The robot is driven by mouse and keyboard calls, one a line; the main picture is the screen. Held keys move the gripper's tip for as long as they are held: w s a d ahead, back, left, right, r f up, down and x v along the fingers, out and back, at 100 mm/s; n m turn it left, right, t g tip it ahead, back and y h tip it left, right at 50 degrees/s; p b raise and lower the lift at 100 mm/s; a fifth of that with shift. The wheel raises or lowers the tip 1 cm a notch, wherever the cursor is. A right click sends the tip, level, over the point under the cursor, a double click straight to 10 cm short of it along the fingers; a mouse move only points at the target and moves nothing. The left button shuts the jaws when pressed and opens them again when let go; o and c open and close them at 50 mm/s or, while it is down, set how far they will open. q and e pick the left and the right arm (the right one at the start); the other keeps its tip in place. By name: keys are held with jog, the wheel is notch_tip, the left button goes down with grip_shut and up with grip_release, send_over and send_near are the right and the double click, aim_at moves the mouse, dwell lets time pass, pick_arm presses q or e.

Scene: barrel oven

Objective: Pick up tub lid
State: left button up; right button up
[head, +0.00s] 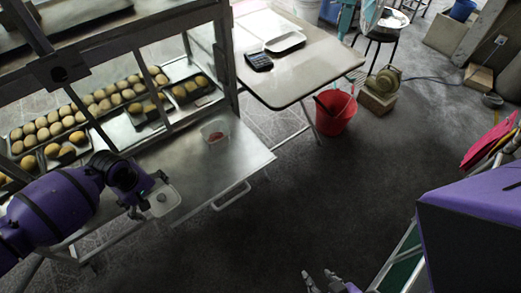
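A pale, see-through lid (164,201) with a small raised spot lies flat near the front edge of the metal counter, at the left. My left gripper (149,195) is at the lid's left side, with its fingers spread apart. It overlaps the lid's edge in the picture; I cannot tell whether it touches the lid. A clear open tub (215,132) with something red inside stands farther back on the counter. My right gripper (321,280) is at the bottom edge, over the floor and far from the lid, with its fingers apart and empty.
Trays of buns (85,116) stand behind a metal frame at the left. The metal counter (235,160) has a front handle. A table (290,75) with a white tray and a dark device stands behind. A red bucket (335,112) is on the floor. The middle floor is clear.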

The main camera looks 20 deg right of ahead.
aim_at(158, 201)
pick_arm(q)
jog(key=f, duration=0.4)
jog(key=shift+w+d+f+b, duration=0.2)
jog(key=shift+f+b, duration=0.15)
jog(key=shift+f, duration=0.05)
jog(key=c, duration=1.3)
